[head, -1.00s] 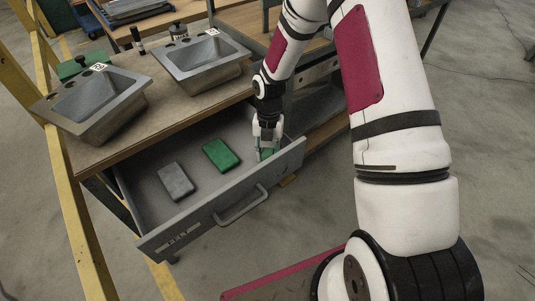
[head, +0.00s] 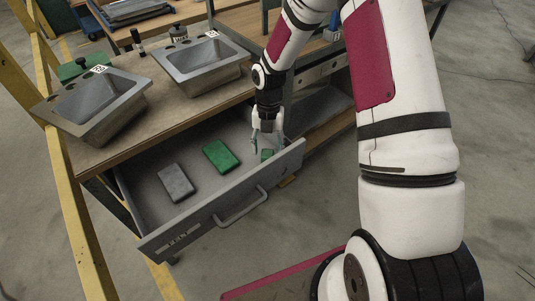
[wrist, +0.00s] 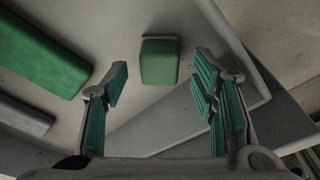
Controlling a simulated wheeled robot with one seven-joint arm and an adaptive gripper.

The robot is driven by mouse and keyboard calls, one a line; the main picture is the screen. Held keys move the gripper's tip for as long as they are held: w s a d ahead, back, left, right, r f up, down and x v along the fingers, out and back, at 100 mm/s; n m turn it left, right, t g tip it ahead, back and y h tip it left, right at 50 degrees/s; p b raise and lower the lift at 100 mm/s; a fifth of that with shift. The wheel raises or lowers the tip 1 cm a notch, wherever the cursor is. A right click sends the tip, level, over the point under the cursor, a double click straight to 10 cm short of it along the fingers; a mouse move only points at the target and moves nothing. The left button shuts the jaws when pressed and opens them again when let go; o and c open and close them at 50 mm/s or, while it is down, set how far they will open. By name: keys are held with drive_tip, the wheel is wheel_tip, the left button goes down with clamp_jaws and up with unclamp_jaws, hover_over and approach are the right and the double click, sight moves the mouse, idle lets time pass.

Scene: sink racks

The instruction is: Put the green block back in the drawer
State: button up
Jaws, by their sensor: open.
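A small green block (head: 267,155) lies in the right end of the open grey drawer (head: 290,158), close to its front wall. In the wrist view the small green block (wrist: 159,62) sits on the drawer floor, between and beyond the fingertips, touching neither. A larger flat green block (head: 221,156) lies in the middle of the drawer; it also shows at the left of the wrist view (wrist: 38,52). My gripper (head: 267,144) is open and empty above the small block. Its teal-padded fingers (wrist: 160,85) are spread wide apart.
A grey block (head: 176,181) lies left of the larger green one. Two metal sinks (head: 200,60) (head: 95,103) are set on the wooden bench top above the drawer. The drawer's front wall and handle (head: 241,206) face me. Yellow posts stand at the left.

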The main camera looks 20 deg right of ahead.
drive_tip(key=s+d+r+m+h, duration=0.1)
drive_tip(key=s+r+m, duration=0.15)
drive_tip(key=r, duration=0.75)
drive_tip(key=s+r+m, duration=0.2)
drive_tip(key=r+m, duration=0.2)
drive_tip(key=r, duration=0.6)
drive_tip(key=s+r+m+t+h, duration=0.1)
drive_tip(key=s+r+m+t, duration=0.1)
drive_tip(key=s+r+m, duration=0.75)
drive_tip(key=s+a+r+m, duration=0.1)
drive_tip(key=s+m, duration=0.6)
drive_tip(key=s, duration=0.2)
drive_tip(key=s+a+r+m+t+y, duration=0.1)
drive_tip(key=s+r+m, duration=0.1)
drive_tip(key=s+m, duration=0.5)
drive_tip(key=shift+s+r+m+t+p, duration=0.3)
drive_tip(key=shift+s+p, duration=0.15)
drive_tip(key=shift+s, duration=0.4)
wheel_tip(320, 180, up, 11)
drive_tip(key=t+p, duration=0.2)
drive_tip(key=p, duration=0.7)
drive_tip(key=shift+d, duration=0.2)
